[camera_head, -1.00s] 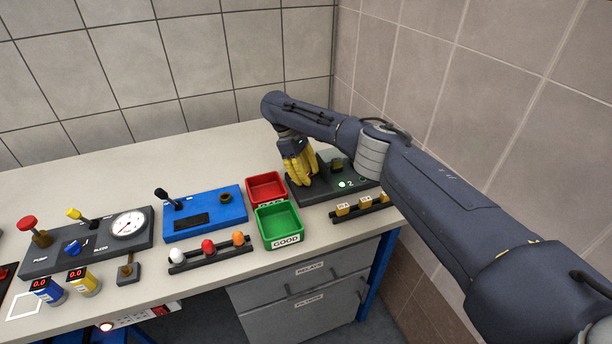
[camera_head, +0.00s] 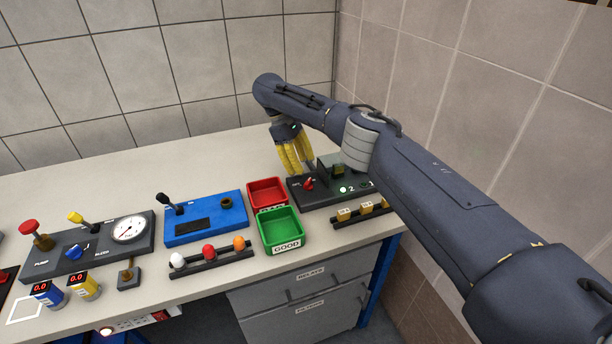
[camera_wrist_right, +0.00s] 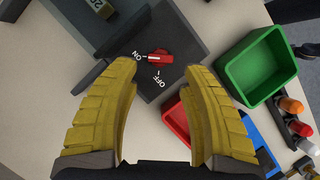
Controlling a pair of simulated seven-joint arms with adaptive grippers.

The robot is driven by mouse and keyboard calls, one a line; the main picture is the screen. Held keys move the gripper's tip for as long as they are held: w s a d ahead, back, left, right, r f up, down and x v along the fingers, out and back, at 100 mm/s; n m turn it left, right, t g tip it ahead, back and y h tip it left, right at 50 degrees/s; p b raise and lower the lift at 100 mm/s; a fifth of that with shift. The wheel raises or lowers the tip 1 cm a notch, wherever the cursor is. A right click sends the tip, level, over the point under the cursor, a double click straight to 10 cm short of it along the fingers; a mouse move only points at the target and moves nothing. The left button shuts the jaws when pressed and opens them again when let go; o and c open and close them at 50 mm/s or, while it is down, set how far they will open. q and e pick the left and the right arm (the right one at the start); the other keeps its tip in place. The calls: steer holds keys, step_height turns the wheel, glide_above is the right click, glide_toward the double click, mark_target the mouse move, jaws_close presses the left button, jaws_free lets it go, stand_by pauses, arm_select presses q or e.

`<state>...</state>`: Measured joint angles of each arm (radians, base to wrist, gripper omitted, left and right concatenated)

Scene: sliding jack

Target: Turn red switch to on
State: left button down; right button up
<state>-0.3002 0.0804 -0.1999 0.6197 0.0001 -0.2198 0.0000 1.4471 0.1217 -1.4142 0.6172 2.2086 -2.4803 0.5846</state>
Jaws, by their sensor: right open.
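The red switch (camera_head: 308,184) is on the dark panel (camera_head: 325,198) at the right of the bench. In the right wrist view the red switch (camera_wrist_right: 160,58) lies with its white mark at its left end, toward the ON label (camera_wrist_right: 138,55). The OFF label (camera_wrist_right: 158,79) is below it. My right gripper (camera_head: 301,173) has yellow fingers and is just behind and above the switch, apart from it. In the wrist view my right gripper (camera_wrist_right: 160,72) is open and empty, with the switch showing beyond the fingertips. My left gripper is not in view.
A red bin (camera_head: 266,186) and a green bin (camera_head: 262,232) stand left of the panel. A blue box with a black lever (camera_head: 205,229) is farther left. A rack with fuse-like blocks (camera_head: 360,217) lies in front of the panel. The bench behind is clear.

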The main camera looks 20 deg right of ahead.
steer(key=shift+v, duration=2.65)
